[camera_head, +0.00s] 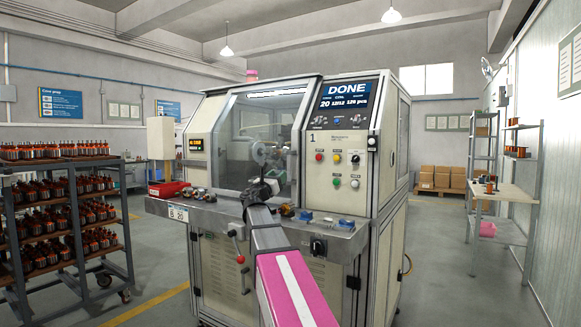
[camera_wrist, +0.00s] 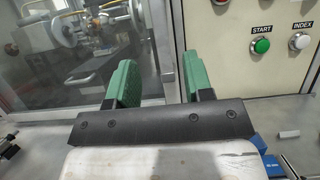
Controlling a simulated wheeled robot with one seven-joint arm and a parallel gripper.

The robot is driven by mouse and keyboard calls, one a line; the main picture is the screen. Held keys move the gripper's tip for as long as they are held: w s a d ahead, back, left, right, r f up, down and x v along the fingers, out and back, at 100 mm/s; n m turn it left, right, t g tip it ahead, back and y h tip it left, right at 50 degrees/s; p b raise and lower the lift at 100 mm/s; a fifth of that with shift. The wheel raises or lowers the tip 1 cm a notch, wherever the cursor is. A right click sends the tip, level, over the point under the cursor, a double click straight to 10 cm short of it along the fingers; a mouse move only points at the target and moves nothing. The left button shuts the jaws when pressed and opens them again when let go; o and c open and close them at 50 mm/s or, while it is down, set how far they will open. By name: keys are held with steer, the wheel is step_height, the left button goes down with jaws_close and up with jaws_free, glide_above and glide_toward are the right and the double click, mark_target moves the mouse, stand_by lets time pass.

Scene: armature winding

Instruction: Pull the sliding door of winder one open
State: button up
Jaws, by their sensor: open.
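Winder one (camera_head: 355,185) is the pale machine in the middle of the head view, with a "1" on its panel and a screen (camera_head: 346,93) reading DONE. Its sliding door (camera_head: 238,125) is a clear pane in a metal frame across the work opening. The pane also fills the left of the wrist view (camera_wrist: 50,75), with the winding parts blurred behind it. My gripper (camera_head: 262,188) is in front of the door's lower right part. In the wrist view its two green fingers (camera_wrist: 159,78) stand apart, with the door's upright edge (camera_wrist: 158,40) beyond the gap. Contact cannot be told.
The machine's front ledge (camera_head: 215,208) bears a red bin (camera_head: 167,189), small parts and blue blocks (camera_head: 305,216). Start and index buttons (camera_wrist: 261,45) are close right of my gripper. A rack of armatures (camera_head: 65,215) stands left; a bench (camera_head: 503,192) stands right.

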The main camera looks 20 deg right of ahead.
mark_target(288, 166)
steer(key=x, duration=1)
jaws_close()
steer(key=shift+w, duration=0.1)
